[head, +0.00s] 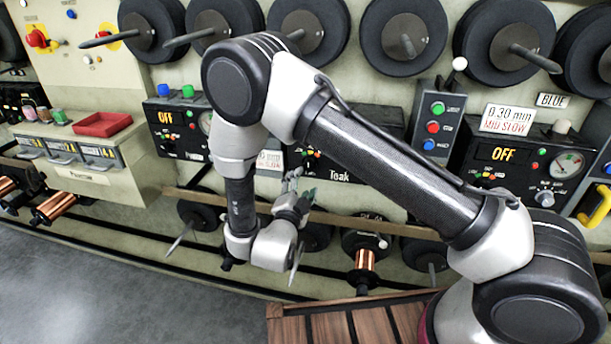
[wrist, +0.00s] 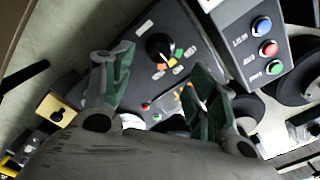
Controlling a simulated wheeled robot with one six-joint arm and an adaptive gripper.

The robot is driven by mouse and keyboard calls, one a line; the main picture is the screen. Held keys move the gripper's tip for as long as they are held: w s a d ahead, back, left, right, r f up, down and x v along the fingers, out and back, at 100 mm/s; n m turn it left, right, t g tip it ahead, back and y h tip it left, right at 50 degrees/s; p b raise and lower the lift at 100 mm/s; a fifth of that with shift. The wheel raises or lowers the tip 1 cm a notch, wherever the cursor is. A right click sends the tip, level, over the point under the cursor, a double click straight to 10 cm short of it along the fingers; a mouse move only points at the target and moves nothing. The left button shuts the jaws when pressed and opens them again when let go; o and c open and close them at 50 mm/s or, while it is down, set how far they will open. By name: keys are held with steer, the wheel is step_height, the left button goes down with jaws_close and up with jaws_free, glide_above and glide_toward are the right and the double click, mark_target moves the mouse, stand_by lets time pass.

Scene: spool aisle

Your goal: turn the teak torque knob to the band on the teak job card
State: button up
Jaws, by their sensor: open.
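The teak panel (head: 339,177) is a black box labelled "Teak" in the head view, largely behind my arm. The teak torque knob (wrist: 160,47) is round and black with a pale pointer in the wrist view, with coloured bands beside it. A white card with red print (head: 268,160), perhaps the teak job card, shows at the panel's left; my arm hides part of it and its band is unreadable. My gripper (wrist: 158,78) is open and empty, its green-padded fingers on either side of the view below the knob. It also shows in the head view (head: 298,195).
A grey box with blue, red and green buttons (wrist: 265,45) stands beside the teak panel. The blue panel (head: 500,155) is at right, with a card (head: 507,119) reading "MID-SLOW". Spools line the wall above. A slatted wooden surface (head: 340,325) lies below; the floor (head: 120,290) at left is clear.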

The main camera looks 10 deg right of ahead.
steer(key=v, duration=0.3)
steer(key=shift+f, duration=0.1)
stand_by(0.3)
